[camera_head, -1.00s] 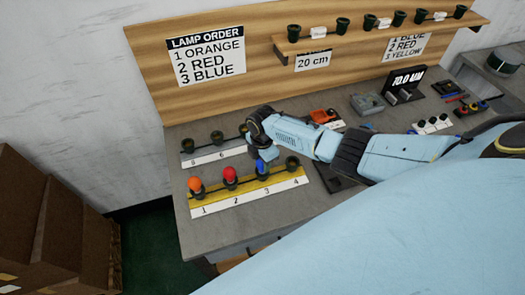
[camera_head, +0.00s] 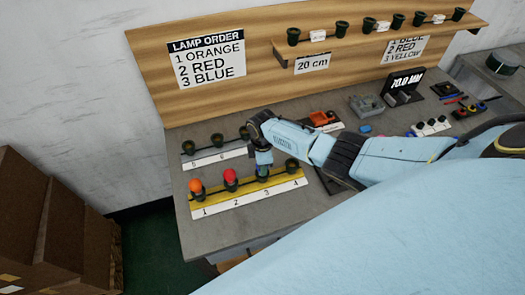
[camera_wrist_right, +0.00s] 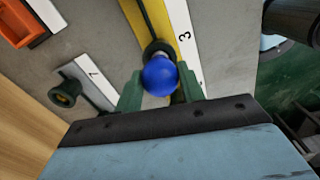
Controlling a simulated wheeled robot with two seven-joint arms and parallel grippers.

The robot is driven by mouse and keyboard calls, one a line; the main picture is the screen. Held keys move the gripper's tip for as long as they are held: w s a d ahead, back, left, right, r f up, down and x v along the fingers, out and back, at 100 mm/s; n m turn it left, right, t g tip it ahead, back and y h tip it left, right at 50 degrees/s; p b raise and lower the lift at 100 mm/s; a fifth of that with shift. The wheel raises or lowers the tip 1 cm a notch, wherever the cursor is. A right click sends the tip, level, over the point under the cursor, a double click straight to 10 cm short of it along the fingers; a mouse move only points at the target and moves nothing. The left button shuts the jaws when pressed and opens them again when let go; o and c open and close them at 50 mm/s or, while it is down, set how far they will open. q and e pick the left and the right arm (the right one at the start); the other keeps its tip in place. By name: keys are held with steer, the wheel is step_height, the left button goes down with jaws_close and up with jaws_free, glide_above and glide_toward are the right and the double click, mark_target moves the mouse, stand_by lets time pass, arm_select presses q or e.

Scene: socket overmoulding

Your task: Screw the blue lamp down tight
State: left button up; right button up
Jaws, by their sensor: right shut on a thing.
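The blue lamp (camera_wrist_right: 159,75) sits at the socket numbered 3 on the yellow strip (camera_head: 222,203). In the head view my right gripper (camera_head: 263,163) points down over socket 3 and hides most of the lamp. In the right wrist view my right gripper (camera_wrist_right: 160,88) has one green finger on each side of the lamp and is shut on it. The dark socket (camera_wrist_right: 157,48) shows just beyond the lamp; how deep the lamp sits is hidden. An orange lamp (camera_head: 195,186) stands in socket 1 and a red lamp (camera_head: 230,175) in socket 2. My left gripper is not in view.
Socket 4 (camera_head: 292,166) is empty, close to the right of my gripper. A row of empty sockets on a white strip (camera_head: 220,158) lies behind. The lamp-order sign (camera_head: 206,59) hangs behind.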

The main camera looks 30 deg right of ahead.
steer(key=m+p, duration=0.1)
steer(key=m, duration=0.2)
steer(key=shift+m, duration=0.8)
steer(key=m, duration=0.2)
steer(key=shift+m+p, duration=0.3)
steer(key=shift+p, duration=0.05)
steer(key=shift+m, duration=1)
steer(key=o, duration=0.9)
